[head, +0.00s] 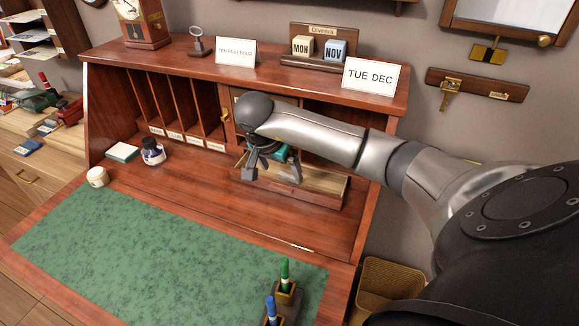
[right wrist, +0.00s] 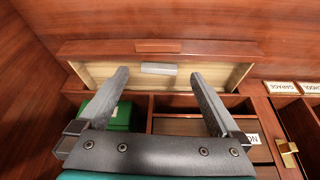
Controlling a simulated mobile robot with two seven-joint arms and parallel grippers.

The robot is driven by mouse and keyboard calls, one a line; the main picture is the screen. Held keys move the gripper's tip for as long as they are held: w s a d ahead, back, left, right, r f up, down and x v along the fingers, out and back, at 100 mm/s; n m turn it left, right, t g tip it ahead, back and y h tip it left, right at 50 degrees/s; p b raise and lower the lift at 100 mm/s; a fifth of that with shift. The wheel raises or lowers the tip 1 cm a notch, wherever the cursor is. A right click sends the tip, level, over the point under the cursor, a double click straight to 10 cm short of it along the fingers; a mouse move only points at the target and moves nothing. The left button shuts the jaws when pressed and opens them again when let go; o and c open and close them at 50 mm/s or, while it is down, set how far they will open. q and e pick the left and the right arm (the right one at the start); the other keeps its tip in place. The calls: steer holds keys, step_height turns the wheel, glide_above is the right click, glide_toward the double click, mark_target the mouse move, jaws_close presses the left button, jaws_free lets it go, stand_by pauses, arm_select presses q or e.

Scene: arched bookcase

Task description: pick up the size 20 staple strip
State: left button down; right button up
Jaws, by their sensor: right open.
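A small grey block-like strip (right wrist: 158,69), likely the staple strip, lies in an open shallow drawer (right wrist: 222,76) with a pale wooden inside. No size marking on it is readable. In the right wrist view my right gripper (right wrist: 160,74) is open, its two fingers spread left and right of the strip with nothing between them held. In the head view the right gripper (head: 271,172) hangs at the open drawer (head: 325,191) of the desk. I cannot make out the strip in the head view; the gripper may hide it. My left gripper is not in view.
A green box (right wrist: 122,115) sits in a compartment behind the drawer. An ink bottle (head: 152,152), a white jar (head: 97,177) and a paper pad (head: 123,152) stand on the left. The green desk mat (head: 160,235) is mostly clear; pen holders (head: 284,298) stand at its front right.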

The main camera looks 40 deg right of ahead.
mark_target(289, 176)
steer(key=shift+w+d, duration=0.25)
steer(key=shift+d, duration=0.3)
steer(key=b+x, duration=0.1)
steer(key=x, duration=0.3)
steer(key=shift+w+d+f+b, duration=0.15)
steer(key=shift+d+b, duration=0.2)
steer(key=shift+d, duration=0.05)
steer(key=shift+w+d+f, duration=0.1)
steer(key=shift+d+f, duration=0.05)
steer(key=shift+f, duration=0.2)
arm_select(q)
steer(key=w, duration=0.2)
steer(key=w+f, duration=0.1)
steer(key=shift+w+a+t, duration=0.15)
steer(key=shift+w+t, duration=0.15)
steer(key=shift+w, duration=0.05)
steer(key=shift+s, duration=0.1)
arm_select(e)
steer(key=c, duration=0.6)
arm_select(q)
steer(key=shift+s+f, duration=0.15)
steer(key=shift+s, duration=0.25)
arm_select(e)
steer(key=c, duration=0.6)
steer(key=shift+r, duration=0.15)
